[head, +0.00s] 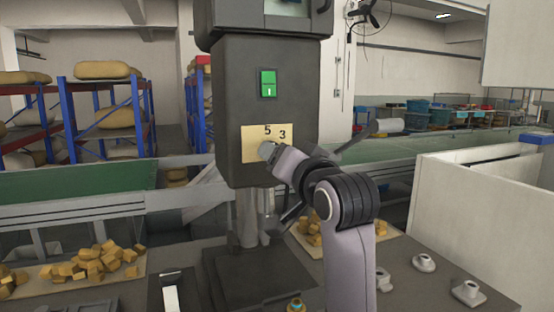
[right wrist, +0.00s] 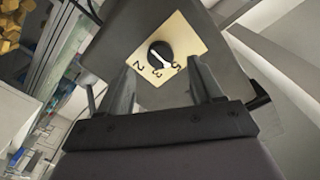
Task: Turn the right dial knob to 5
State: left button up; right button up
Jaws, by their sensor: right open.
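The dial is a round black knob (right wrist: 160,54) with a white pointer line, on a cream plate (right wrist: 185,40) marked 2, 3 and 5. The pointer slants toward the side between 3 and 5; its exact reading is hard to tell. In the head view the plate (head: 252,134) is on the dark machine column, and my right gripper hides the knob. My right gripper (head: 268,150) is in front of the plate. In the right wrist view my right gripper (right wrist: 161,64) is open, its fingers either side of the knob with gaps, not gripping it. My left gripper is not in view.
A green switch (head: 268,84) is above the plate on the column. A lever (head: 356,139) sticks out right of the column. Trays of yellow blocks (head: 100,264) flank the machine base, and metal parts (head: 424,263) lie at right.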

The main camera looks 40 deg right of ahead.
jog(key=shift+v, duration=1.35)
